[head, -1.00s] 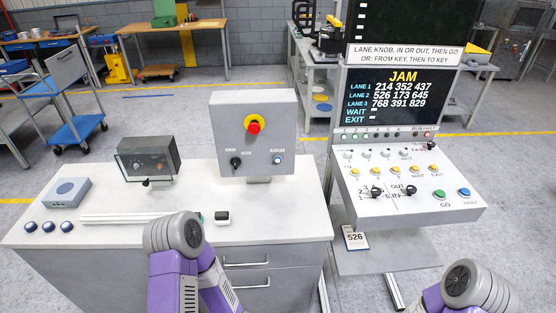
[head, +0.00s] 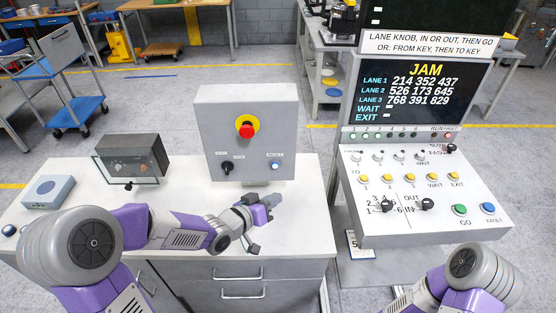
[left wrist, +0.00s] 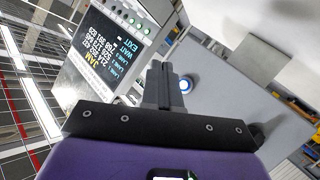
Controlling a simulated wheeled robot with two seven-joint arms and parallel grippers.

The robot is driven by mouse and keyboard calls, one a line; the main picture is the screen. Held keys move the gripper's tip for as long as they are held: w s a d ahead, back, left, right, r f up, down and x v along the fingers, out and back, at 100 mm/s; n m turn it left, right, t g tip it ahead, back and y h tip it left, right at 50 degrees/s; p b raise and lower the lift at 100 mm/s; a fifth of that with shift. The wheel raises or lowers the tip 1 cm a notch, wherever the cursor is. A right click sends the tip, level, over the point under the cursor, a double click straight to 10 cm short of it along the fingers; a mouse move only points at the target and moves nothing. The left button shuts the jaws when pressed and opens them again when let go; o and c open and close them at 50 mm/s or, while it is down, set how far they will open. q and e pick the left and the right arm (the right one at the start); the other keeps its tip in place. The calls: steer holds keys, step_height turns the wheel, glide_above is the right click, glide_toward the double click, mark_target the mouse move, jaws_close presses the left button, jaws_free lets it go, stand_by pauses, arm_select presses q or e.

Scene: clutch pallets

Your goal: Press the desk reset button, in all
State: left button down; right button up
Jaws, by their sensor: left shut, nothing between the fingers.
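The grey control box (head: 215,125) stands on the white desk, with a red knob on a yellow disc, a black selector and a small lit blue-white button (head: 275,166) at its lower right. I take this button to be the desk reset; its label is too small to read surely. My left gripper (head: 273,200) is low over the desk, in front of and below the button. In the left wrist view its fingers (left wrist: 160,70) are shut and empty, and the blue-ringed button (left wrist: 185,85) shows just right of them. Contact is not visible. My right gripper is out of view.
A console (head: 420,190) with a JAM screen (head: 425,95), several buttons and knobs stands to the right. A clear-fronted dark box (head: 130,157) and a grey puck box (head: 48,192) stand on the desk's left side. My left arm hides much of the desk front.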

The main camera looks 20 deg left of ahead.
mark_target(275, 165)
arm_select(q)
steer(key=shift+s+r, duration=0.1)
steer(key=shift+r, duration=0.1)
steer(key=w+a+p, duration=0.2)
steer(key=w, duration=0.6)
steer(key=shift+w+a+p, duration=0.25)
steer(key=shift+p, duration=0.1)
steer(key=shift+w, duration=0.1)
stand_by(1.9)
steer(key=shift+w+a, duration=0.1)
steer(key=shift+w, duration=0.25)
